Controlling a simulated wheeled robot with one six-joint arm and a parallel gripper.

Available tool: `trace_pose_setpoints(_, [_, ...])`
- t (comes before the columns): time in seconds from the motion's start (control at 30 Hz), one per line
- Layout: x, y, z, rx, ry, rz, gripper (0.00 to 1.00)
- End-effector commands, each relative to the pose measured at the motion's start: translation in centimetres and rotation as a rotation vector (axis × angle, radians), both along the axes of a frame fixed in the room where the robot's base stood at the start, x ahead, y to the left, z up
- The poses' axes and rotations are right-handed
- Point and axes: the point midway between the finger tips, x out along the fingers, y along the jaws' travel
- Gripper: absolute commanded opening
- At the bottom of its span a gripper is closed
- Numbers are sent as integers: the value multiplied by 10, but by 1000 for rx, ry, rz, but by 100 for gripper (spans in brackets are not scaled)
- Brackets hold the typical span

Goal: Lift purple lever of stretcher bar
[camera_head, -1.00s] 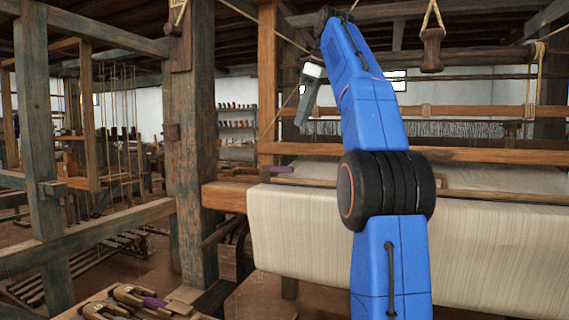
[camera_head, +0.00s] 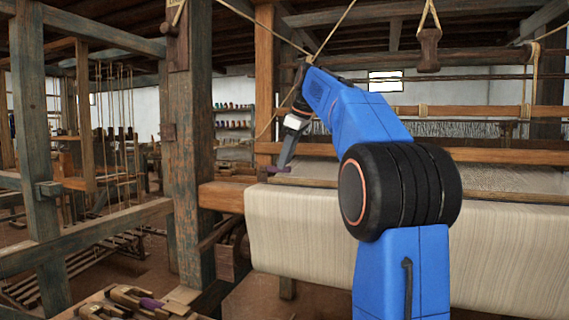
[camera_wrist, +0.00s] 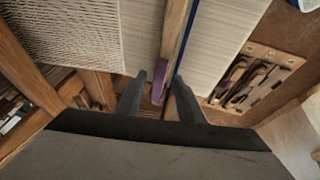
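The stretcher bar (camera_wrist: 173,35) is a narrow wooden strip lying across the pale cloth in the wrist view. Its purple lever (camera_wrist: 158,82) shows at the near end of the bar, between my fingertips in the picture. The lever is also a small purple piece (camera_head: 278,169) at the cloth's left edge in the head view. My gripper (camera_wrist: 159,79) is open, with one finger on each side of the lever. In the head view my gripper (camera_head: 284,160) points down at the lever. I cannot tell whether a finger touches it.
The woven cloth (camera_head: 345,235) hangs over the front beam. A wooden post (camera_head: 188,150) stands left of the loom. A board with wooden tools (camera_head: 130,300), one with a purple part, is at lower left; it also shows in the wrist view (camera_wrist: 262,52).

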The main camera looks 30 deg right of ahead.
Motion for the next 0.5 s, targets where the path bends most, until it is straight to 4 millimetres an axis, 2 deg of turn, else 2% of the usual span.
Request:
trace_pose_setpoints(0.2, [7,2,-15,0,0,1,35])
trace_pose_setpoints(0.5, [8,2,-16,0,-1,1,35])
